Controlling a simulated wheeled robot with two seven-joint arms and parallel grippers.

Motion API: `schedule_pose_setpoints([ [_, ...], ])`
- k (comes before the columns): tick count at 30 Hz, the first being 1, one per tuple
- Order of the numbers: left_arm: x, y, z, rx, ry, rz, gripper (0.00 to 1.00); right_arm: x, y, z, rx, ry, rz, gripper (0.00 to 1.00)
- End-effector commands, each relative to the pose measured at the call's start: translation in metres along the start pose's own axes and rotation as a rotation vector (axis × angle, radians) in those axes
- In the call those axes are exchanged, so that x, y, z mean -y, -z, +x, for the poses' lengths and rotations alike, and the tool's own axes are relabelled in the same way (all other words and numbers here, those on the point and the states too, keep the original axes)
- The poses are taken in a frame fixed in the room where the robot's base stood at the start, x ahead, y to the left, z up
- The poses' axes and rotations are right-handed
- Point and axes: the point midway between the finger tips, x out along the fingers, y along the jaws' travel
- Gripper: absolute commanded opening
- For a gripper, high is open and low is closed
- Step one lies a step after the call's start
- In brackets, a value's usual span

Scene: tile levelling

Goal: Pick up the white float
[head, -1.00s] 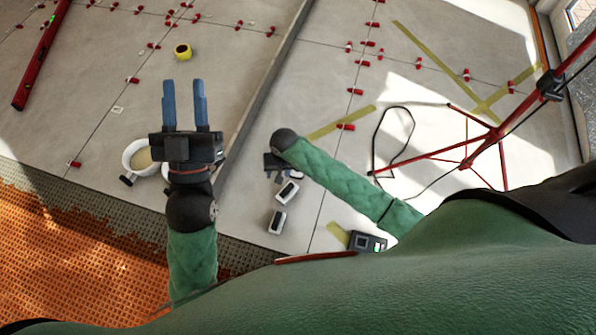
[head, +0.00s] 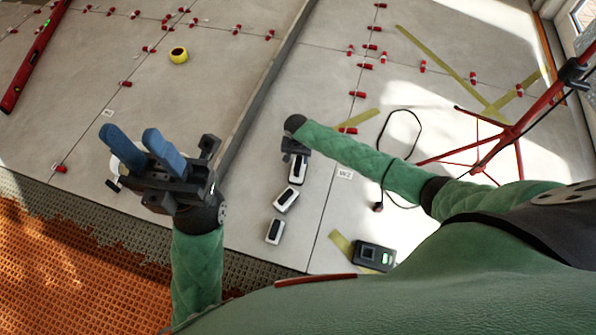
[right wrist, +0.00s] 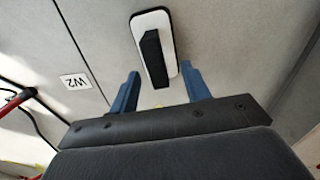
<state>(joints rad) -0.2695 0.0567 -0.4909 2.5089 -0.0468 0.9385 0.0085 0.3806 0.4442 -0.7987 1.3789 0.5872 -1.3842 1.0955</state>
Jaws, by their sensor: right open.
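Three white floats with dark handles lie in a row on the tiled floor in the head view: an upper one (head: 298,170), a middle one (head: 286,199) and a lower one (head: 274,231). My right gripper (right wrist: 160,74) is open and empty. In the right wrist view one white float (right wrist: 168,30) lies ahead, with its near end towards the gap between the blue fingertips. In the head view the right wrist hangs by the upper float, and its fingers are hidden. My left gripper (head: 130,133) is open and empty, left of the metal straightedge.
A long metal straightedge (head: 255,95) lies left of the floats. A W2 label (head: 344,173), a dark device (head: 373,256), a black cable (head: 400,150) and a red tripod (head: 505,135) are to the right. A white bucket (head: 118,150) is partly behind my left gripper. Red levelling clips dot the seams.

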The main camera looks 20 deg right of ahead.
Motion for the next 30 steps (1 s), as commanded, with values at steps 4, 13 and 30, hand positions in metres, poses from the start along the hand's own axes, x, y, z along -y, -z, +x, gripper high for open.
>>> schedule_pose_setpoints([
  [4,-0.001,-0.001,-0.007,-0.005,0.005,-0.015,0.36,-0.002,-0.002,0.016,-0.001,0.0,-0.001,0.47],
  [13,-0.004,-0.004,-0.023,0.018,-0.017,-0.011,0.36,-0.005,-0.005,0.049,0.0,0.0,-0.001,0.47],
  [30,-0.004,-0.003,-0.022,0.018,-0.016,-0.01,0.36,-0.004,-0.005,0.049,-0.001,0.001,-0.001,0.0],
])
